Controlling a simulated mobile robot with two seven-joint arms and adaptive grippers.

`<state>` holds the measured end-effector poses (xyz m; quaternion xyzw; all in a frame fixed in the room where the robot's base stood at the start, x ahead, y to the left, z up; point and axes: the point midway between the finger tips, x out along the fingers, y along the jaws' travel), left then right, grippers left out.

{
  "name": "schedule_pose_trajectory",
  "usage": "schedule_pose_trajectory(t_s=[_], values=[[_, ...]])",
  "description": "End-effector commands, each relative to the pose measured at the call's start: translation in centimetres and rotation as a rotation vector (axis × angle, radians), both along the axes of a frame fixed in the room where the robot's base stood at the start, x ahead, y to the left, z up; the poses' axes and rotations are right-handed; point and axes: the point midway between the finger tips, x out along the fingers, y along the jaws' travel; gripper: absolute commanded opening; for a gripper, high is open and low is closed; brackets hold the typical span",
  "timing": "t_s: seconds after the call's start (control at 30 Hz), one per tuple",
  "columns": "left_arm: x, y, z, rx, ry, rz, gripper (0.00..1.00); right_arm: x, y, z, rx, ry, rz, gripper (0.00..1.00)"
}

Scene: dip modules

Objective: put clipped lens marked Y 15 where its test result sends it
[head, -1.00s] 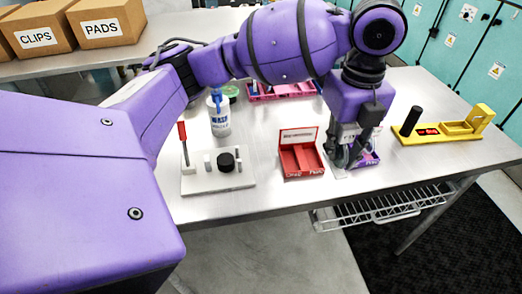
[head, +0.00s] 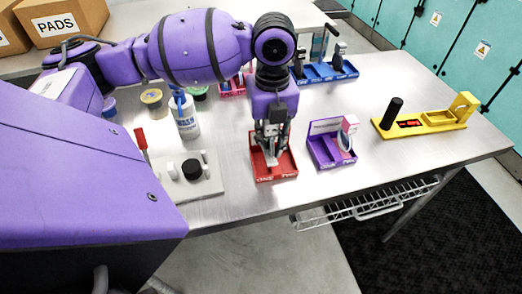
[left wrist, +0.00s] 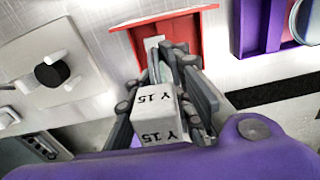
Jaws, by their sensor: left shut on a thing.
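The clip marked Y 15 (left wrist: 160,115) is a pale block with black lettering, in the left wrist view. My left gripper (head: 271,155) is shut on it; the fingers also show in the left wrist view (left wrist: 165,65). In the head view the gripper is over the red tray (head: 287,172), and the fingers hide most of what is held. A lens in the clip cannot be made out. The red tray also shows in the left wrist view (left wrist: 188,38). A purple tray (head: 322,152) with an upright round lens (head: 347,138) stands to its right. My right gripper is not in view.
A yellow fixture (head: 430,122) with a black handle stands at the right. A blue tray (head: 335,73) with upright dark items is at the back. The front right table is clear.

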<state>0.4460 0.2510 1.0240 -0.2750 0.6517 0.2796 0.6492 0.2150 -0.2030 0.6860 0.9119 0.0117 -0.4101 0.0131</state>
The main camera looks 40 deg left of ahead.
Motion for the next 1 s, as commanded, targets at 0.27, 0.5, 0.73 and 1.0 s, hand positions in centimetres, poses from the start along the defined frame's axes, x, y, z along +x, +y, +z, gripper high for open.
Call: schedule_pose_trajectory(t_s=[0.27, 0.5, 0.73, 1.0], values=[[-0.5, 1.7, -2.0, 0.0, -0.001, 0.002, 0.0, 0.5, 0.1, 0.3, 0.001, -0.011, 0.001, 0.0], [-0.6, 2.0, -5.1, 0.0, 0.0, 0.001, 0.0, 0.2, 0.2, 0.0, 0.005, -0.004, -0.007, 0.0], [-0.6, 1.9, -5.4, 0.0, -0.003, 0.0, 0.0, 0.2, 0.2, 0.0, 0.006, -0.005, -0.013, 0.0], [-0.6, 1.9, -5.7, 0.0, -0.003, 0.0, 0.28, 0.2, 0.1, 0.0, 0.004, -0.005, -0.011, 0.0]])
